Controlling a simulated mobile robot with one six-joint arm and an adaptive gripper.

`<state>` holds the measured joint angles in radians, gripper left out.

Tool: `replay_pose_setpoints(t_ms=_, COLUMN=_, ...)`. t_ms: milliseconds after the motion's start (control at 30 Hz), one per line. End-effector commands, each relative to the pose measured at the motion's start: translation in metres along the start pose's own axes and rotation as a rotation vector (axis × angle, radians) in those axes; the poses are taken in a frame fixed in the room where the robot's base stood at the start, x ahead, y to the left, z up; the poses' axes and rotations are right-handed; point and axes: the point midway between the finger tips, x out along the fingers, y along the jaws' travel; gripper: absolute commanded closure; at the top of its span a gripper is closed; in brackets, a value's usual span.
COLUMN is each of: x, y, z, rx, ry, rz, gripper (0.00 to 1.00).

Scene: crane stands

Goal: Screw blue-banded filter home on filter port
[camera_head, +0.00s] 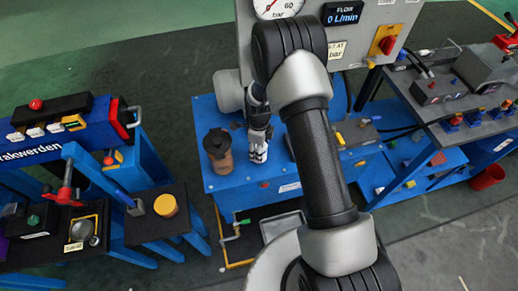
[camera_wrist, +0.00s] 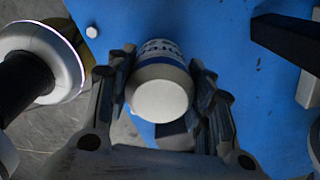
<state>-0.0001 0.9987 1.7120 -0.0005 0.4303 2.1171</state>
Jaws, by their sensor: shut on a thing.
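My gripper (camera_head: 258,122) points down over the blue bench (camera_head: 232,179) in the head view. It is shut on a white cylindrical filter (camera_head: 259,151). In the wrist view, the filter (camera_wrist: 160,97) sits between the two dark fingers of my gripper (camera_wrist: 163,76), its pale round end towards the camera. Dark blue lettering and a dark band show on its far part. Blue bench surface lies beyond it. I cannot make out the filter port in either view, and cannot tell whether the filter touches anything below.
A grey panel with a gauge (camera_head: 278,5) rises behind. A yellow-topped cylinder (camera_head: 166,205) stands on the left stand. A cluttered bench (camera_head: 455,130) is at right.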

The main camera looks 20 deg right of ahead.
Motion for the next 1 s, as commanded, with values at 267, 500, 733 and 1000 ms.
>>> replay_pose_setpoints(t_ms=267, x=-0.0009, y=-0.0009, z=0.0004, rx=0.063, ry=-0.001, rz=-0.002, gripper=0.79)
replay_pose_setpoints(t_ms=500, x=-0.0007, y=-0.0007, z=0.0003, rx=0.061, ry=-0.001, rz=-0.001, gripper=0.39)
replay_pose_setpoints(t_ms=733, x=-0.0003, y=-0.0002, z=0.0001, rx=0.060, ry=0.000, rz=0.000, gripper=0.29)
replay_pose_setpoints(t_ms=1000, x=0.0003, y=0.0003, z=-0.0002, rx=0.060, ry=0.001, rz=0.001, gripper=0.35)
